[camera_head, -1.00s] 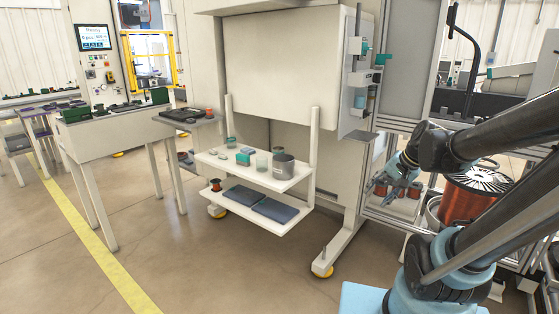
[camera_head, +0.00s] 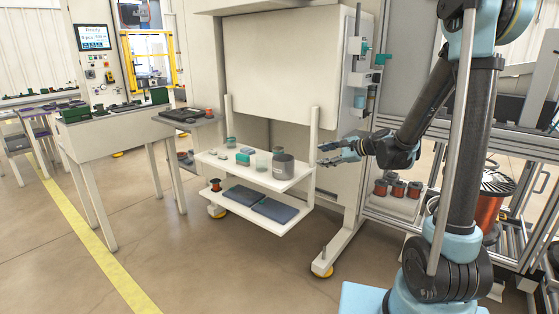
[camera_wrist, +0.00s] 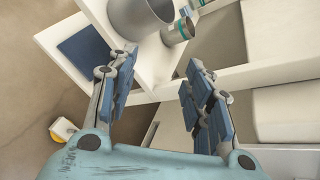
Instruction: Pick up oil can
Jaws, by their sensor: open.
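A large grey cylindrical container (camera_head: 284,167) stands at the right end of the upper shelf. It shows at the top of the wrist view (camera_wrist: 138,14). A smaller grey can with a green band (camera_wrist: 178,32) stands close beside it on the same shelf. I cannot tell for certain which of the two is the oil can. My gripper (camera_head: 322,155) is open and empty just right of the shelf's right end. In the wrist view its fingers (camera_wrist: 157,68) are spread apart, with the containers beyond the fingertips and not touching them.
The white two-level shelf (camera_head: 235,166) has an upright post (camera_head: 313,140) close to my gripper. A glass jar (camera_head: 262,161) and small teal boxes (camera_head: 245,154) share the upper level. Floor in front is clear.

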